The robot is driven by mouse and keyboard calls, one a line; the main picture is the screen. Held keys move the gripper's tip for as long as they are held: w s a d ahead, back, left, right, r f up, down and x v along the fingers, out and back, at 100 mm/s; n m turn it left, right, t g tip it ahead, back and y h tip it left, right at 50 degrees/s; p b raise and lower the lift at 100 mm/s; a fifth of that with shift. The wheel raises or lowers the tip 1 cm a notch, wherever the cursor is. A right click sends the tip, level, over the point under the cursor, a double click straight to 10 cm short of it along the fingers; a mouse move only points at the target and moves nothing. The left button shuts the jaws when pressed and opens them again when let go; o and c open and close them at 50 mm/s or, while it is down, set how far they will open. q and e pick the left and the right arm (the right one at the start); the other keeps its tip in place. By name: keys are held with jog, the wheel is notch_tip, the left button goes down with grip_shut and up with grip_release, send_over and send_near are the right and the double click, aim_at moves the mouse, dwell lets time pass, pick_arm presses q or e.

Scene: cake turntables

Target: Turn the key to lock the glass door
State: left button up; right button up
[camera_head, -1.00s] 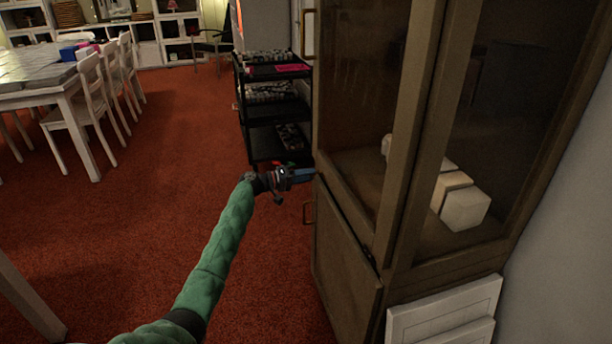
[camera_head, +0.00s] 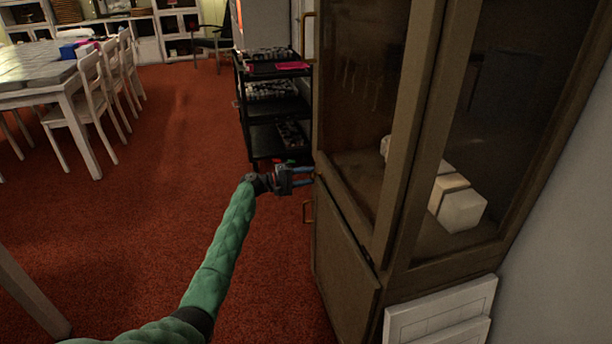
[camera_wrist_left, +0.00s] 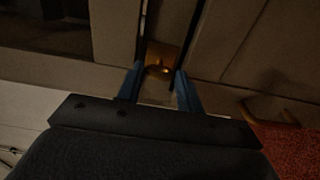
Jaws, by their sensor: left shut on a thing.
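The glass door (camera_head: 362,75) is the upper door of a tall brown wooden cabinet and looks closed. My left gripper (camera_head: 310,176) is level at the door's lower left edge, its two blue fingers pointing at the cabinet. In the left wrist view a small brass piece, seemingly the key (camera_wrist_left: 157,71) at its lock plate, sits between the fingertips of the left gripper (camera_wrist_left: 158,80). The gripper is shut on it. The key's exact angle is too dark to tell, and the head view does not show it. My right gripper is not in view.
Pale blocks (camera_head: 458,203) lie inside the cabinet. White panels (camera_head: 440,315) lean at its front right. Red carpet on the left is open.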

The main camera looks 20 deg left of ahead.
pick_arm(q)
jog(key=shift+a+r, duration=0.1)
jog(key=shift+a, duration=0.05)
dwell(0.3)
jog(key=o, duration=1)
jog(key=shift+v, duration=3.85)
